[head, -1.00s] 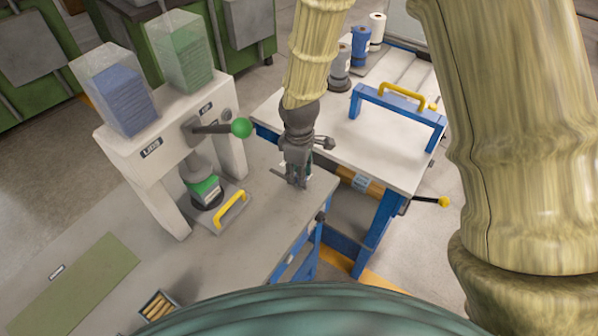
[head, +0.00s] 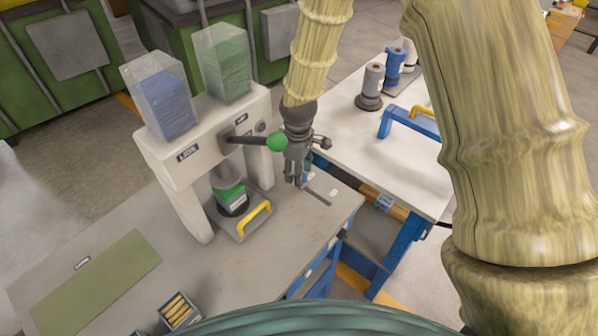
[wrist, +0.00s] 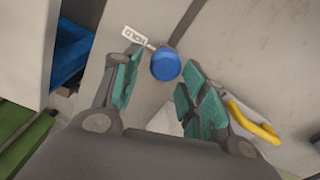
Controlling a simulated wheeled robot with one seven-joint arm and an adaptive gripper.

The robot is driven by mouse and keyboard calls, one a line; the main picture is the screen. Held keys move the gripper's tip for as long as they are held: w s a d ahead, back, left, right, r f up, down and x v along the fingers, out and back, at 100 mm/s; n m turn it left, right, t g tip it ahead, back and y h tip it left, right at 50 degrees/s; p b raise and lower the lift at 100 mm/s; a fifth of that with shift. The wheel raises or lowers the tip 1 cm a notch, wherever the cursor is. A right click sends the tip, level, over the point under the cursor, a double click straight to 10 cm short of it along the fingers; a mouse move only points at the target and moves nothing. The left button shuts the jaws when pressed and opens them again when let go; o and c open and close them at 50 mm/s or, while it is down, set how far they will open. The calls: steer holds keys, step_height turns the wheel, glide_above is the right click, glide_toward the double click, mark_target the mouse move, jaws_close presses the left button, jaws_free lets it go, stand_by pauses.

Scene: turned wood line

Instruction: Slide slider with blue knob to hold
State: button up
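The slider's round blue knob (wrist: 166,64) shows in the wrist view, just beyond and between my fingertips. A white label reading HOLD (wrist: 134,35) lies close to it on the upper left. A dark slot (wrist: 186,22) runs from near the knob to the upper right. My gripper (wrist: 157,84) has its two teal-padded fingers spread, with a gap to the knob visible. In the head view my gripper (head: 299,182) points down over the grey bench, at one end of the slot (head: 317,196). There it largely hides the knob.
A white press (head: 176,150) with a green-ball lever (head: 277,142) stands close left of my gripper. A yellow handle (head: 255,218) is in front of it. A white-topped blue-legged table (head: 385,165) is at the right. The bench (head: 270,265) toward me is mostly clear.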

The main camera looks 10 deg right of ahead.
steer(key=shift+s+d, duration=0.1)
step_height(320, 180, up, 12)
stand_by(0.9)
stand_by(0.4)
